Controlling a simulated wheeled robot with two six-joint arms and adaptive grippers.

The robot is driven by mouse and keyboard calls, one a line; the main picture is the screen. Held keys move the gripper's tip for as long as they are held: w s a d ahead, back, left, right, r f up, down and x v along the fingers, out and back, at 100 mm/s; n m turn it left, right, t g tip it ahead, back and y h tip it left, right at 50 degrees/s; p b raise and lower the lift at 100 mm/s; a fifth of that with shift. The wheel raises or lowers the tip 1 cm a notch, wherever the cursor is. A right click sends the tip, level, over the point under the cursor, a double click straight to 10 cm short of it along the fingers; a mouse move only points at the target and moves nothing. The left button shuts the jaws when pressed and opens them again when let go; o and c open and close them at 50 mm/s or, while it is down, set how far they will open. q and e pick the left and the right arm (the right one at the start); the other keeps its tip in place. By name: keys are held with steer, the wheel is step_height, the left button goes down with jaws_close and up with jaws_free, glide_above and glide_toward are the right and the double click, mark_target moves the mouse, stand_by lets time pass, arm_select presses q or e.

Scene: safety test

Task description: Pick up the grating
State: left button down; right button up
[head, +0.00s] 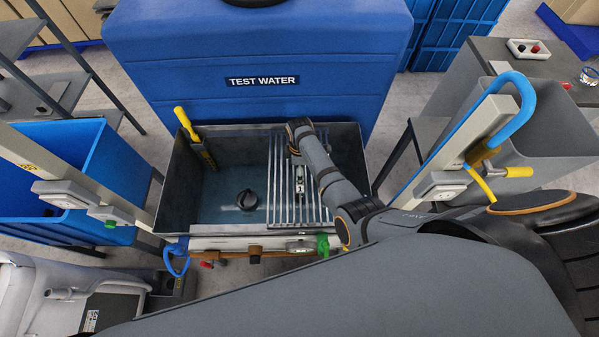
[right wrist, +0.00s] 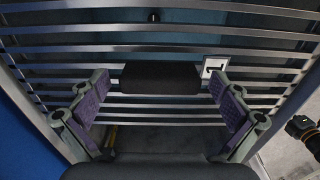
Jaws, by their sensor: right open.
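The grating (head: 281,180) is a set of parallel metal bars lying across the right half of an open grey tank (head: 172,185). My right arm reaches over it and hides part of its far right side. In the right wrist view, the grating's bars (right wrist: 60,49) run across behind my right gripper (right wrist: 160,98). The gripper is open, its purple-padded fingers on either side of a dark block (right wrist: 160,78) in front of the bars, with gaps on both sides. A small white plate with a black mark (right wrist: 214,67) sits beside the block. My left gripper is out of view.
A large blue container labelled TEST WATER (head: 260,40) stands behind the tank. A black knob (head: 247,199) and a yellow-handled tool (head: 186,122) are in the tank's left part. A blue bin (head: 115,170) stands left, a grey bin (head: 540,140) right.

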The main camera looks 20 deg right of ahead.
steer(key=shift+s, duration=0.1)
steer(key=c, duration=1.8)
steer(key=shift+r, duration=0.1)
steer(key=shift+c, duration=0.3)
